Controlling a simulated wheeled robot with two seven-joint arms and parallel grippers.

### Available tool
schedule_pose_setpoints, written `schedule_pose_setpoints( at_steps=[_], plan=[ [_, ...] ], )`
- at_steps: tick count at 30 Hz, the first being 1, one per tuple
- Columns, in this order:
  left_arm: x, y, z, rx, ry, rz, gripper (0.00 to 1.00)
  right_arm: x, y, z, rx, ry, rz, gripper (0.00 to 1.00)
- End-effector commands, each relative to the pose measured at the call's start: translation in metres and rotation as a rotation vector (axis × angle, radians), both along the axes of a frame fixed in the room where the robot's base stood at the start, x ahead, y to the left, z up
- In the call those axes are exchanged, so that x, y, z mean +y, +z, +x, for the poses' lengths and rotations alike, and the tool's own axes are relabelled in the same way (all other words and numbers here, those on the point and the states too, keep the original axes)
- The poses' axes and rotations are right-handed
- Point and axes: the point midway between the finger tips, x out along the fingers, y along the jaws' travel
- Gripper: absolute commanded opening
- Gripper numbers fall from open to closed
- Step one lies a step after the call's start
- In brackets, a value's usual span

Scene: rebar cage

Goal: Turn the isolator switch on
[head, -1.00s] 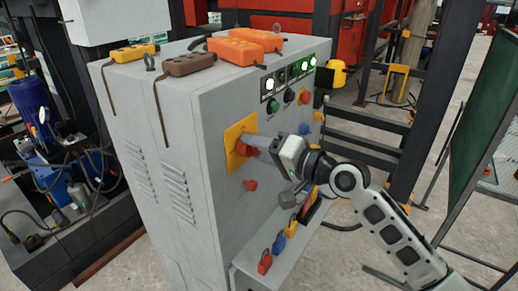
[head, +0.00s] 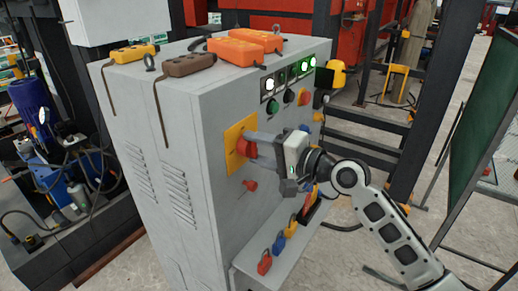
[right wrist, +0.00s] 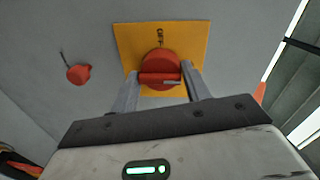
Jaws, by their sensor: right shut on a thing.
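The isolator switch is a red rotary knob (head: 244,147) on a square yellow plate (head: 232,150) on the grey cabinet's front panel. In the right wrist view the red knob (right wrist: 160,66) has a raised bar across it, lying nearly level in that picture, and the yellow plate (right wrist: 203,38) carries small dark lettering. My right gripper (head: 250,146) is shut on the knob's bar, one finger at each end in the right wrist view (right wrist: 160,80). In the head view the gripper partly hides the knob. My left gripper is not in view.
A small red knob or padlock (head: 250,185) sticks out below the plate. Lit buttons (head: 271,84) and coloured knobs are at the upper right of the panel. Coloured padlocks (head: 265,262) are on the ledge below. Orange boxes (head: 235,50) lie on the cabinet top.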

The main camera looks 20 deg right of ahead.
Motion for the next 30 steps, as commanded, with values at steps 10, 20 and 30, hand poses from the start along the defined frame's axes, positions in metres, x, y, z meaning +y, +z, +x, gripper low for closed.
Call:
schedule_pose_setpoints(
  at_steps=[10,20,30],
  plan=[
    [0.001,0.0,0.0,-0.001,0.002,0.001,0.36,0.0,0.002,0.0,-0.004,-0.001,0.004,0.67],
    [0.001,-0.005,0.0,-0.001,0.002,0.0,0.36,-0.013,0.0,-0.015,-0.001,-0.003,-0.001,0.67],
    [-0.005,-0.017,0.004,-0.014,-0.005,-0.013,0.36,-0.062,0.003,-0.079,0.001,-0.001,-0.003,0.67]
  ],
)
